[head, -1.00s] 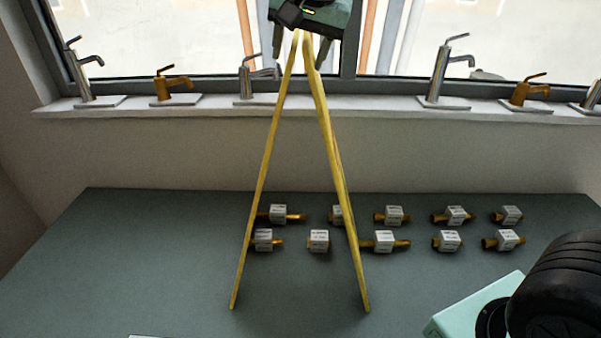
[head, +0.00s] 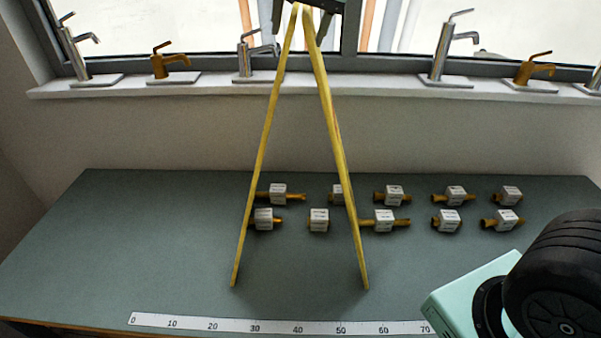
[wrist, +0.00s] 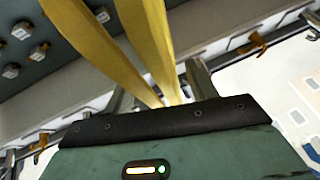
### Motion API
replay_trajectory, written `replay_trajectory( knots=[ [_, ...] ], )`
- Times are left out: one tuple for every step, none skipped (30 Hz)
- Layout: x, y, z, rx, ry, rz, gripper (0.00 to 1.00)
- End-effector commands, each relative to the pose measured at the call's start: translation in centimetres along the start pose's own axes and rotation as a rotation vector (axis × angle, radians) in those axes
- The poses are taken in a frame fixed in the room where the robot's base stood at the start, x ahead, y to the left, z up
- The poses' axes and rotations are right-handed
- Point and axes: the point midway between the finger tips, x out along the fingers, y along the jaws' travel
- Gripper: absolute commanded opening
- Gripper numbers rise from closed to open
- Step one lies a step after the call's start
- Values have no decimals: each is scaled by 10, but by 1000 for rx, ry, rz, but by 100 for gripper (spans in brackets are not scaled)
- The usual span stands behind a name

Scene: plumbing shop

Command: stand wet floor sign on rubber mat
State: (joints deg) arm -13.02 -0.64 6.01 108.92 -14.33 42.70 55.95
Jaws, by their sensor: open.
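The yellow wet floor sign (head: 335,130) shows edge-on in the head view, upright with its two legs spread. Its feet appear to rest on the dark green bench top, in front of the valves. My gripper (head: 300,32) is at its top edge, open, with one finger on each side of the peak and gaps visible. In the wrist view the sign's yellow panels (wrist: 150,35) run up between the spread fingers of my gripper (wrist: 160,92). I cannot make out a separate rubber mat in either view.
Several brass valves with white tags (head: 384,220) lie in two rows behind and beside the sign. A white ruler strip (head: 270,325) runs along the bench front. Taps (head: 440,60) line the window sill. The bench (head: 150,240) is clear at left.

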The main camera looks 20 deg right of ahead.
Motion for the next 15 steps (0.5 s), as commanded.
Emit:
replay_trajectory(
  knots=[
    [0, 0, 0, 0, 0, 0, 57],
    [0, 0, 0, 0, 0, 0, 57],
    [0, 0, 0, 0, 0, 0, 57],
    [0, 0, 0, 0, 0, 0, 57],
    [0, 0, 0, 0, 0, 0, 57],
    [0, 0, 0, 0, 0, 0, 48],
    [0, 0, 0, 0, 0, 0, 40],
    [0, 0, 0, 0, 0, 0, 32],
    [0, 0, 0, 0, 0, 0, 21],
    [0, 0, 0, 0, 0, 0, 12],
    [0, 0, 0, 0, 0, 0, 4],
    [0, 0, 0, 0, 0, 0, 0],
    [0, 0, 0, 0, 0, 0, 0],
    [0, 0, 0, 0, 0, 0, 0],
    [-2, -1, -1, 0, 3, -3, 0]
  ],
)
